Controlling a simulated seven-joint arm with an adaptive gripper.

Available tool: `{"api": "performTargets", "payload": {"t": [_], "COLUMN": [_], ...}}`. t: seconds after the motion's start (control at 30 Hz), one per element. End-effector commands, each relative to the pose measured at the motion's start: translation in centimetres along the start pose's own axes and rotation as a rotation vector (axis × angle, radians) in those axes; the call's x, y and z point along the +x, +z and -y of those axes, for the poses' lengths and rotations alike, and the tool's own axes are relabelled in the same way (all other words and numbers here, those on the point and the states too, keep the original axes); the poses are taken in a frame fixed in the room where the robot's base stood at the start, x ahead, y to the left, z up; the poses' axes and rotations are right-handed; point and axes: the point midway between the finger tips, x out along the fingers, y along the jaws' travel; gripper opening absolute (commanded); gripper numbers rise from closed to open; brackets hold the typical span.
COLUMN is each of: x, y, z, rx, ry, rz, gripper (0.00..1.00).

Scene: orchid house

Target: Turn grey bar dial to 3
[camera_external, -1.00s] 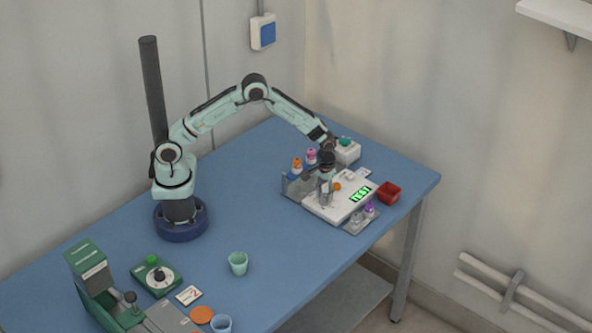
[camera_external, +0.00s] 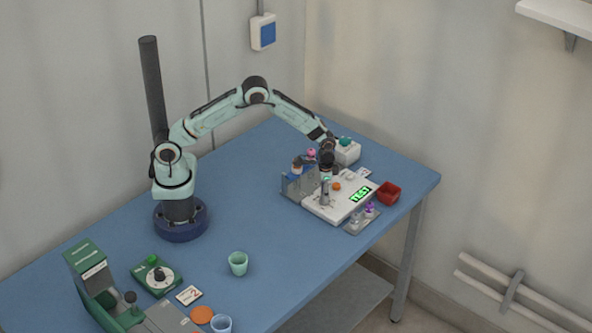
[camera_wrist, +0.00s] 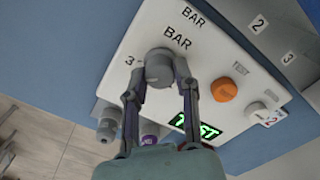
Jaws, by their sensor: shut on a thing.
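The grey bar dial (camera_wrist: 159,66) is a round knob on a white panel box (camera_wrist: 205,45), beside the printed word BAR, with a "3" printed to its left. My gripper (camera_wrist: 160,84) is shut on the dial, one finger on each side of it in the wrist view. The dial's pointer cannot be made out, so its setting is unclear. In the external view my gripper (camera_external: 326,186) is over the left part of the white panel box (camera_external: 316,209); the dial is hard to make out there.
The panel also has an orange button (camera_wrist: 223,89), a small white knob (camera_wrist: 255,112) and a lit green display (camera_wrist: 196,127) reading TEST. A grey bottle rack (camera_external: 292,187), a red bin (camera_external: 388,193) and a small tray (camera_external: 358,226) stand close around it.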

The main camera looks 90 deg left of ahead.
Motion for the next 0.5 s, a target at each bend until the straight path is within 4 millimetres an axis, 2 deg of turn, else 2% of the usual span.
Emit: {"api": "performTargets", "payload": {"t": [0.5], "x": [0.13], "y": [-0.01], "z": [-0.01], "rx": [0.108], "ry": [0.000], "rz": [-0.001], "gripper": [0.00]}}
